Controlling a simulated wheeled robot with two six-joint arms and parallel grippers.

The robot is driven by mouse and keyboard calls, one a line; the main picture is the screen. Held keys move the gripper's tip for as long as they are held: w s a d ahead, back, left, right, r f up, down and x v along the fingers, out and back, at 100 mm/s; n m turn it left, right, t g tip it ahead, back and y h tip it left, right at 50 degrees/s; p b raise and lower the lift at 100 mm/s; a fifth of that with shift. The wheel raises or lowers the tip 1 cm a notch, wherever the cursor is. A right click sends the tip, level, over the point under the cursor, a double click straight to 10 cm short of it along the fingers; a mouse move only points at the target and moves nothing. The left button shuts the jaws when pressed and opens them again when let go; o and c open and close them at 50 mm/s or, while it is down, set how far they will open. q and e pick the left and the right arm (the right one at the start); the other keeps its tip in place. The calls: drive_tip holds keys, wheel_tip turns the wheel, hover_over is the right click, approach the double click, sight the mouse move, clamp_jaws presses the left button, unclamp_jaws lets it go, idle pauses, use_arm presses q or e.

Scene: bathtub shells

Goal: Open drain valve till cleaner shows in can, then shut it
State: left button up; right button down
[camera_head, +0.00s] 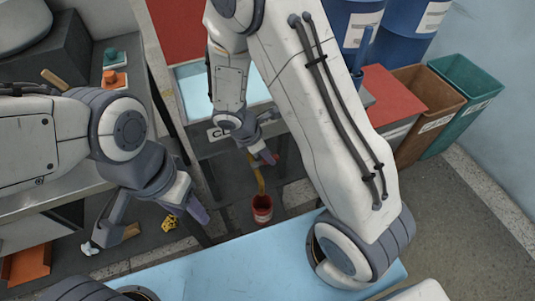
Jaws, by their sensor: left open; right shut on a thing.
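A red can (262,211) with a pale band stands on the floor. A yellow drain pipe (260,181) comes down from the bath and ends over the can. The can's inside looks dark, and I cannot tell whether there is cleaner in it. My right gripper (263,150) is at the top of the pipe, shut on what looks like the red valve handle (272,160), mostly hidden by the fingers. The bath (192,90) holds pale blue liquid.
A bench with teal and orange tools (115,78) stands at the left. An orange bin (27,264) and a small yellow object (170,223) are low at the left. Brown (428,100) and green (463,95) bins and blue drums (400,40) stand at the right.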

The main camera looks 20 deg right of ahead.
sight(255, 164)
idle(1.0)
drive_tip(key=shift+s+a+m+g+y+p, duration=0.1)
drive_tip(key=shift+s+m+g+p, duration=0.4)
drive_tip(key=shift+m, duration=0.55)
drive_tip(key=shift+s+a+m+g+y+p, duration=0.15)
drive_tip(key=shift+m+g+p, duration=0.1)
drive_tip(key=shift+m+p, duration=0.65)
drive_tip(key=shift+s+m+g+y+p, duration=0.1)
drive_tip(key=shift+s+m+g+p, duration=0.3)
drive_tip(key=shift+m, duration=0.75)
drive_tip(key=c, duration=0.7)
unclamp_jaws()
drive_tip(key=p+v, duration=0.1)
drive_tip(key=v, duration=0.9)
drive_tip(key=shift+w+a+r, duration=0.1)
drive_tip(key=shift+a+r, duration=0.1)
drive_tip(key=shift+r, duration=0.05)
